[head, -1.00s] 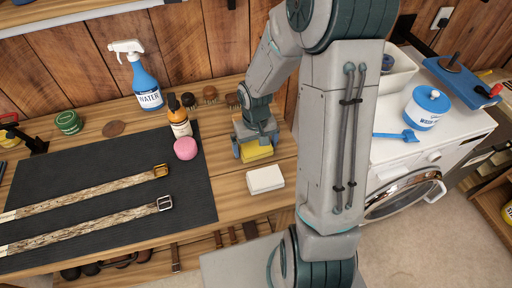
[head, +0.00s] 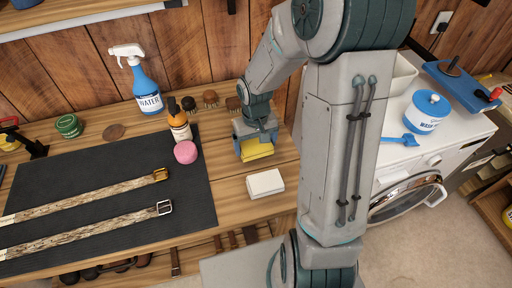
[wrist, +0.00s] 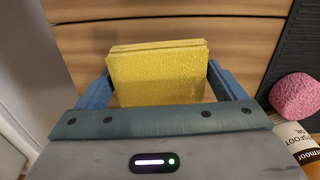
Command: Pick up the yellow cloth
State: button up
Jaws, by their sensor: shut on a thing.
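The yellow cloth (head: 257,150) is a folded, textured pad at the back right of the wooden bench. My gripper (head: 254,143) points down at it and is shut on it. In the wrist view the yellow cloth (wrist: 157,72) stands between the two blue fingers of my gripper (wrist: 158,88), one at each side edge. Its layered top edge shows, while its lower part is hidden behind the gripper body. I cannot tell clearly whether the cloth is clear of the bench.
A white block (head: 265,183) lies in front of the cloth. A pink sponge (head: 186,152), an oil bottle (head: 179,122) and several brushes stand to the left and behind. A dark mat (head: 110,190) with two straps fills the left. A white washing machine (head: 440,150) is right.

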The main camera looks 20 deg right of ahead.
jog(key=s+d+r, duration=0.4)
jog(key=s+r, duration=0.4)
jog(key=s, duration=0.2)
jog(key=shift+s+d+r, duration=0.15)
jog(key=shift+s+d, duration=0.2)
